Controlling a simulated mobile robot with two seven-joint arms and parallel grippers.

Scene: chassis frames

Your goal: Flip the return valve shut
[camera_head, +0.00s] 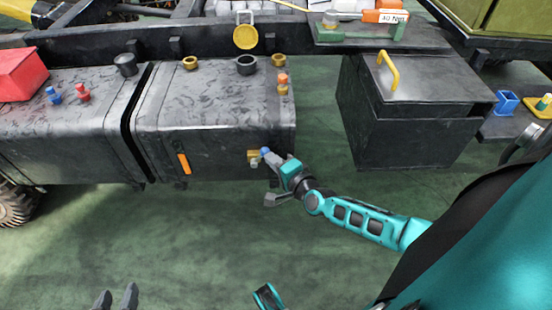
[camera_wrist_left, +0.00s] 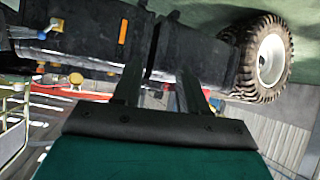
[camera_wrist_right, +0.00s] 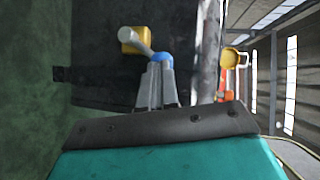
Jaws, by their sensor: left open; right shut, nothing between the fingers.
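A small brass-yellow valve (camera_head: 252,155) sits low on the front of the dark fuel tank (camera_head: 215,125), near its right end. Its short lever ends in a blue tip (camera_head: 265,151). The right wrist view shows the yellow valve body (camera_wrist_right: 128,42), the pale grey lever (camera_wrist_right: 140,42) and the blue tip (camera_wrist_right: 162,58). My right gripper (camera_head: 273,160) is shut and empty, its fingertips right at the blue tip; I cannot tell whether they touch. My left gripper (camera_head: 117,296) is open and empty, below and left of the tank, away from the valve.
An orange marker (camera_head: 184,163) is on the tank front. Yellow and black caps and an orange-topped fitting (camera_head: 283,83) stand on its top. A dark box with a yellow handle (camera_head: 389,70) stands to the right. The green floor before the tank is clear.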

